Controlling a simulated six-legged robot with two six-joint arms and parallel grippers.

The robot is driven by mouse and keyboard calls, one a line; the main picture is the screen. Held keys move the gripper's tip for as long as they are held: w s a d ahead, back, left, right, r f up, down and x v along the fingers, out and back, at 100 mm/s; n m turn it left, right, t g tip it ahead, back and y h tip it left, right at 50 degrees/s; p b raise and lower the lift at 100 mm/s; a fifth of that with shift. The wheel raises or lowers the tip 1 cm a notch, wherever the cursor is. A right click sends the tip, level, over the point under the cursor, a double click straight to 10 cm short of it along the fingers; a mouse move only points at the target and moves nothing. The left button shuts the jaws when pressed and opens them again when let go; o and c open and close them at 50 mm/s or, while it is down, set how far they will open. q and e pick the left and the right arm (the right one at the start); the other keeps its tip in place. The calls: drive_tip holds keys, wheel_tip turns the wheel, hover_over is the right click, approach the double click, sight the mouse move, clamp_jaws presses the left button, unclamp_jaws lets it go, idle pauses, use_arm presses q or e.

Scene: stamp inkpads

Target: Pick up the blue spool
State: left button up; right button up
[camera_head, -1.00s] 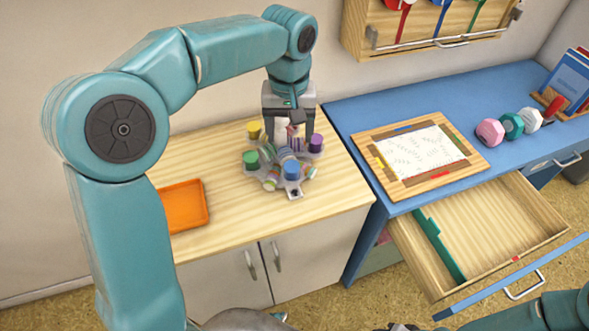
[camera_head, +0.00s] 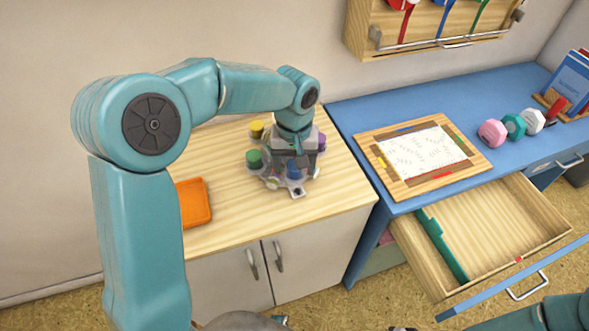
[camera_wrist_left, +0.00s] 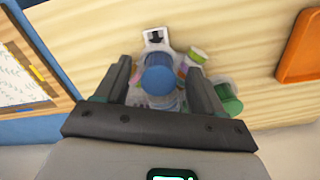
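The blue spool (camera_head: 293,171) stands on a grey carousel-like holder (camera_head: 298,191) on the wooden cabinet top, with a green spool (camera_head: 254,159), a yellow spool (camera_head: 256,128) and a purple spool (camera_head: 321,141) around it. My left gripper (camera_head: 294,168) points down over the holder and partly hides it. In the left wrist view the blue spool (camera_wrist_left: 158,75) lies between the two spread fingers of my left gripper (camera_wrist_left: 160,82), with gaps on both sides. A green spool (camera_wrist_left: 228,98) is just outside one finger. My right gripper is not clearly visible; only part of that arm shows at the bottom right.
An orange tray (camera_head: 194,203) lies left of the holder. A blue desk (camera_head: 345,111) to the right carries a framed paper board (camera_head: 418,152) and several coloured weights (camera_head: 513,126). An open wooden drawer (camera_head: 490,228) juts out below it.

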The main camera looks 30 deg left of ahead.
use_arm(q)
drive_tip(key=shift+w+f, duration=0.1)
drive_tip(key=shift+w, duration=0.05)
drive_tip(key=c, duration=1)
